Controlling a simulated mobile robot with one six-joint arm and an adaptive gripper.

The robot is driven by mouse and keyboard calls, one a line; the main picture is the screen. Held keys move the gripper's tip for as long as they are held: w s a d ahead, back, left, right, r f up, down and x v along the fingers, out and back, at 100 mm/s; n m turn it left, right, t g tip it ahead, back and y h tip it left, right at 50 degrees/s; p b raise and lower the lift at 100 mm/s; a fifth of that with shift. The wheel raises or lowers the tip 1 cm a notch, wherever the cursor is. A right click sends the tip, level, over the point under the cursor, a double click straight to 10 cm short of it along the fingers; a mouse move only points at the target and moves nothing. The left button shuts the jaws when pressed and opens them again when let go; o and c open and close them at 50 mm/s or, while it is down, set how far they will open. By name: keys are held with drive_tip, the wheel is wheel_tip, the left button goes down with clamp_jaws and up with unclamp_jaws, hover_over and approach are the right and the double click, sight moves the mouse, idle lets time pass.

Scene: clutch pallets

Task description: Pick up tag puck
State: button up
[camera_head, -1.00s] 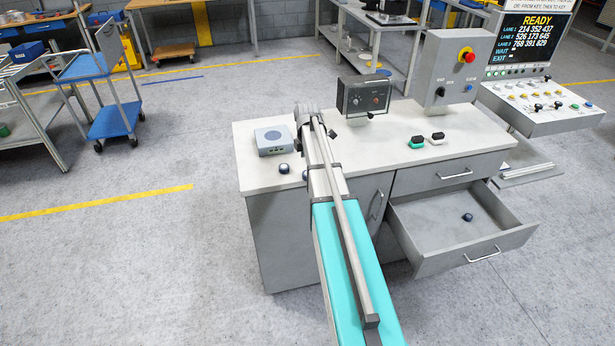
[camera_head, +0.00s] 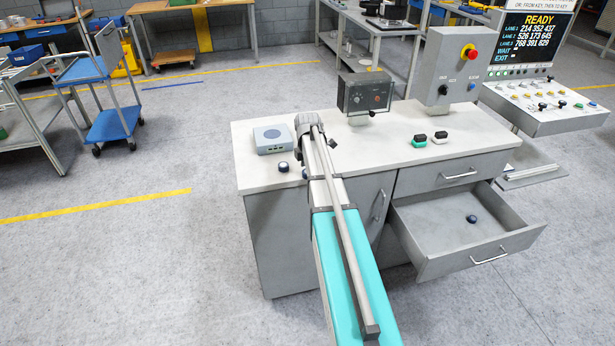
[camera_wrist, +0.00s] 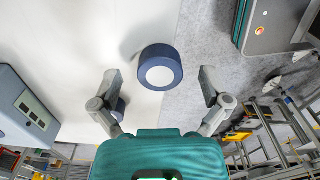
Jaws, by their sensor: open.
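A dark blue round puck with a pale disc on top (camera_wrist: 160,70) lies in the wrist view just ahead of and between my fingertips, apart from both. A second dark puck (camera_wrist: 117,108) is partly hidden behind my left finger. In the head view one puck (camera_head: 284,167) lies near the worktop's front edge, and another (camera_head: 305,173) is beside my arm, partly covered by it. I cannot tell which is the tag puck.
A grey-blue box (camera_head: 272,139) stands on the worktop (camera_head: 255,180) left of my arm. Green and black items (camera_head: 418,141) lie further right. An open drawer (camera_head: 440,235) juts out, with a dark puck (camera_head: 472,218) inside.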

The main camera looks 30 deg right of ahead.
idle(0.4)
drive_tip(key=c, duration=1.1)
drive_tip(key=shift+r, duration=0.2)
wheel_tip(320, 180, up, 2)
drive_tip(key=shift+p, duration=1.2)
drive_tip(key=s+a+r+p, duration=0.5)
drive_tip(key=s+r+p, duration=0.5)
drive_tip(key=s, duration=0.3)
drive_tip(key=shift+r+p, duration=0.3)
drive_tip(key=shift+p, duration=0.05)
